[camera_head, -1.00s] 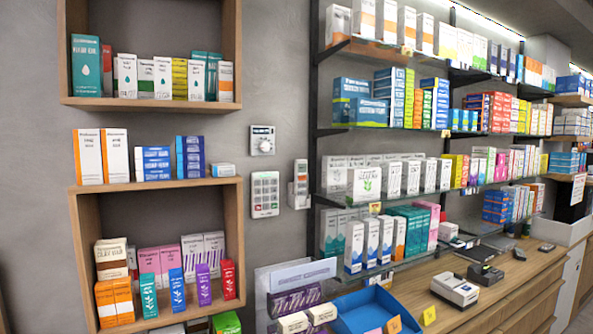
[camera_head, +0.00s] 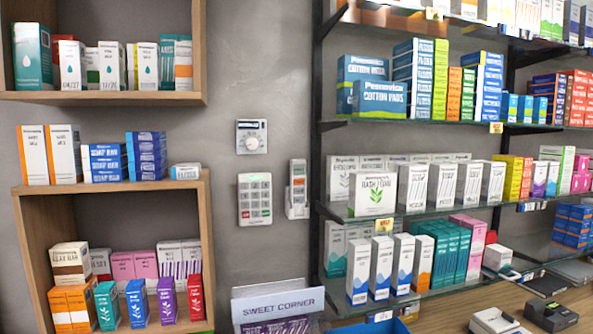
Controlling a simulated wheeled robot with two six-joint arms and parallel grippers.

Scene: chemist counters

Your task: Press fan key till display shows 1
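Three small devices hang on the grey wall between the wooden shelves and the glass shelves. The upper one is a white panel (camera_head: 251,137) with a round dial and a dark strip along its top that looks like a display. Below it is a white keypad (camera_head: 254,198) with rows of grey keys, a red key and a green key at the bottom. To its right is a narrow white handset-like unit (camera_head: 297,189) with an orange part. Key labels and any displayed digit are too small to read, so I cannot tell which key is the fan key. Neither gripper is in view.
Wooden shelves (camera_head: 112,188) with several boxes stand at left. Glass shelves (camera_head: 400,212) full of boxes are at right. Below the keypad is a "SWEET CORNER" holder (camera_head: 283,304). A wooden counter (camera_head: 445,312) with devices (camera_head: 550,315) spreads at lower right.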

